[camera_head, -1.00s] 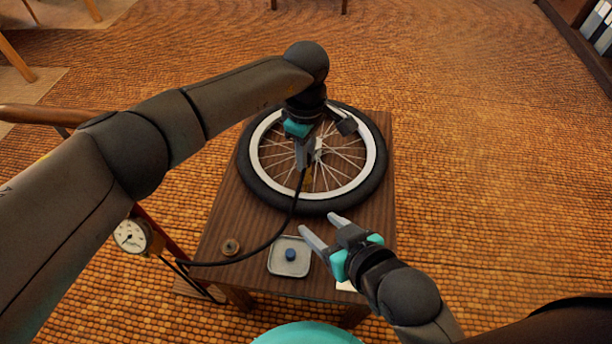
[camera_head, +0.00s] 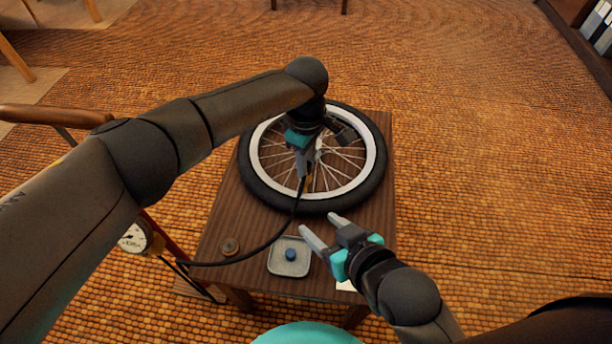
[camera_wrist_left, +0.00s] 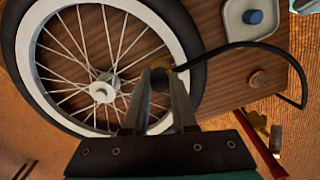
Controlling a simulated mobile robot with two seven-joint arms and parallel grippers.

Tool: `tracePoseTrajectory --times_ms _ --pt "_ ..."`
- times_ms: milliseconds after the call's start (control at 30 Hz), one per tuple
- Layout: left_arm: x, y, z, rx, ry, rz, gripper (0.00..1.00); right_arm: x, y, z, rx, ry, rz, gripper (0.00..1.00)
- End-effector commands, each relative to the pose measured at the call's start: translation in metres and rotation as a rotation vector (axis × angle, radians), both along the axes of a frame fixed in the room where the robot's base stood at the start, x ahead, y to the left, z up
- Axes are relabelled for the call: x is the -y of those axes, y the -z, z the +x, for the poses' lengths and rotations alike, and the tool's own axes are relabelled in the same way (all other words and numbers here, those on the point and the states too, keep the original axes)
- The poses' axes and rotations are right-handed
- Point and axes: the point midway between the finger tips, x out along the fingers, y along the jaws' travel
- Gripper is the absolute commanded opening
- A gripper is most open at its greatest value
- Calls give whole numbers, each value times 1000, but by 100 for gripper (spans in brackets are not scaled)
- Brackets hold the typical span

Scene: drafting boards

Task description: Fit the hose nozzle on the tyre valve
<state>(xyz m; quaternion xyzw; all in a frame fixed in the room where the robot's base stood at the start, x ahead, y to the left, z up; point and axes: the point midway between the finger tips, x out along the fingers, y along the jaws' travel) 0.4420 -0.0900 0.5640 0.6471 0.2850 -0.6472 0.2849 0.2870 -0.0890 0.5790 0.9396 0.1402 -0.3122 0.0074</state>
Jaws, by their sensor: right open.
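The tyre (camera_head: 262,190), black on a white-rimmed spoked wheel, lies flat on a small dark wooden table. My left gripper (camera_head: 303,174) is over the near part of the wheel, shut on the hose nozzle. In the left wrist view the nozzle (camera_wrist_left: 160,63) shows as a dark and brass piece between the fingertips (camera_wrist_left: 163,80). The black hose (camera_head: 273,240) curves from it to the left. I cannot make out the tyre valve; the fingers may hide it. My right gripper (camera_head: 321,230) is open and empty, near the tyre's front edge.
A shallow grey tray (camera_head: 275,268) with a blue cap (camera_head: 290,254) stands at the table's front. A small round brown disc (camera_head: 230,247) lies left of it. A pump gauge (camera_head: 133,238) stands left of the table, with a red bar beside it.

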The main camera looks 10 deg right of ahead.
Motion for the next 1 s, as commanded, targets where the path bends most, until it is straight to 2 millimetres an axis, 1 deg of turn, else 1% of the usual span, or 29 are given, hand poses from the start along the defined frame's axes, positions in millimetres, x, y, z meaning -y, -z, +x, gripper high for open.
tracePoseTrajectory --times_ms 33,300,533,633,767,867,1000 --pt "0 0 0 0 0 0 30 0 0 0 0 0 0 60" --pt "0 -1 0 0 0 0 60 0 0 0 0 0 0 60" --pt "0 -1 0 0 -1 0 60 0 0 0 0 0 0 60" --pt "0 -5 1 1 0 0 60 0 -3 0 0 0 0 60" --pt "-1 -22 1 1 -1 0 60 0 -12 0 0 0 0 60" --pt "0 -42 1 4 0 -1 60 0 -23 0 0 0 0 60" --pt "0 -75 1 4 0 -1 60 0 -40 0 0 0 0 60"
